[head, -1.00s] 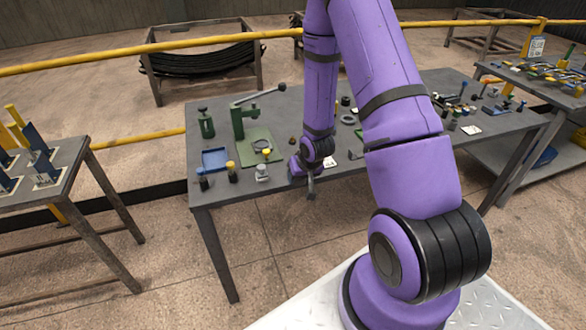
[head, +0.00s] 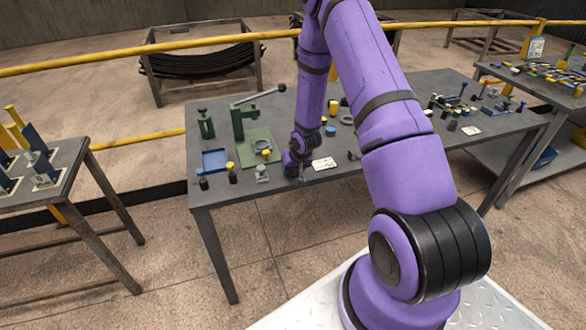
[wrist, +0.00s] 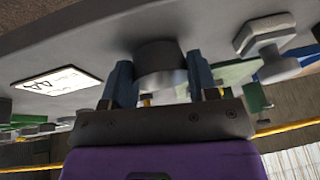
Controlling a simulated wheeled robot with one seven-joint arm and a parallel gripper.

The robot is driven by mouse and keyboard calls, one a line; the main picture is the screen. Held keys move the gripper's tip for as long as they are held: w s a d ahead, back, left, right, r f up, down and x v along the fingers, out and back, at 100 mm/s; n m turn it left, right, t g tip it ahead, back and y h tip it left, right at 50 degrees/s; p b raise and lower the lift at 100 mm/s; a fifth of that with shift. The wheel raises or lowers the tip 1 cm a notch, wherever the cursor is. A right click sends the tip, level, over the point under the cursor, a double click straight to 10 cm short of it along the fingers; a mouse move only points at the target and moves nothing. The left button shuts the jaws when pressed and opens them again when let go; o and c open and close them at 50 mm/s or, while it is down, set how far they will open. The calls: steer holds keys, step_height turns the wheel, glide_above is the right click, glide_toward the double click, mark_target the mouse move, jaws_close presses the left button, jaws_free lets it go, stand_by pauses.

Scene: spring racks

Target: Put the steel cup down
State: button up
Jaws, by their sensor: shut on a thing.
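The steel cup (wrist: 160,62) is a short grey cylinder in the wrist view, between the two blue fingers of my gripper (wrist: 160,84). My gripper is shut on it. The cup is at or very near the grey table top (wrist: 60,38); I cannot tell whether it touches. In the head view my gripper (head: 297,172) is low at the front edge of the workbench (head: 225,196), and the cup is too small and covered to make out there.
A white card (head: 324,163) lies right of my gripper; it also shows in the wrist view (wrist: 57,82). A grey fixture (head: 262,174), a green plate (head: 250,142) and a blue tray (head: 215,160) are to the left. Several parts crowd the bench's right side.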

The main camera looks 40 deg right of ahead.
steer(key=shift+f, duration=0.15)
steer(key=o, duration=1)
